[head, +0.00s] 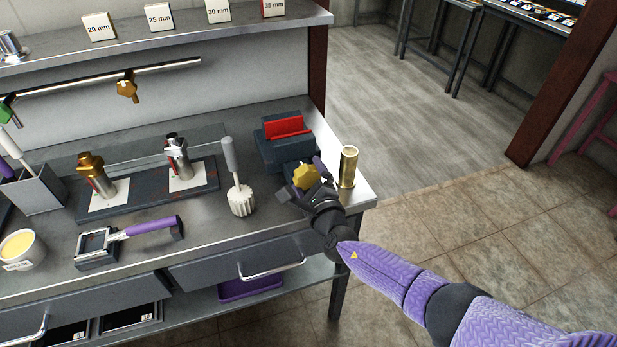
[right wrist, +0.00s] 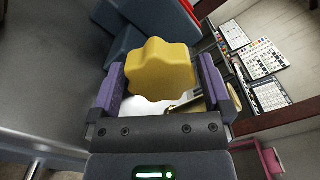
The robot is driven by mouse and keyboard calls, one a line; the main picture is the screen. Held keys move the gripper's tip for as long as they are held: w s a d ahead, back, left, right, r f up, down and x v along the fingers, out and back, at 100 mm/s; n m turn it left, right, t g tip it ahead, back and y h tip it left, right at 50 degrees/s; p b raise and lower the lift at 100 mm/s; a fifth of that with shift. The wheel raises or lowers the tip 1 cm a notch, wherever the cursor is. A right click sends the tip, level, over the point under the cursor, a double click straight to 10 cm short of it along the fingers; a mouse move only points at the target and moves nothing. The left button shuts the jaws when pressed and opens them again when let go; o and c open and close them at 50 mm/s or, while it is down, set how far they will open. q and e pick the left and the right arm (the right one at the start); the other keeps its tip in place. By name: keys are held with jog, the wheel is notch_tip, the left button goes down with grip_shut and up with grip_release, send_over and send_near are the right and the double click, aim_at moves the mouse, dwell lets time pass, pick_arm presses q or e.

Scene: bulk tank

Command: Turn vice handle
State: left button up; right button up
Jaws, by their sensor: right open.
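The vice (head: 288,143) is a dark blue-grey block with red jaws, near the right end of the workbench. Its handle is a yellow lobed knob (head: 305,176) on the vice's near side. My right gripper (head: 318,183) is at the knob. In the right wrist view the yellow knob (right wrist: 160,70) sits between the two purple fingers of the open gripper (right wrist: 163,90). A small gap shows at its right side; whether the left finger touches it I cannot tell. Part of the knob is hidden by my gripper in the head view. My left gripper is not in view.
A brass cylinder (head: 348,167) stands close to the right of my gripper near the bench corner. A white ribbed brush (head: 241,200) stands left of the vice. A purple-handled tool (head: 130,240) and a tray with metal fittings (head: 205,186) lie further left. Open floor is right.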

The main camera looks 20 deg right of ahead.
jog(key=shift+s+p, duration=0.3)
jog(key=shift+s, duration=0.1)
jog(key=s+p, duration=0.3)
jog(key=s, duration=0.6)
jog(key=shift+d, duration=0.15)
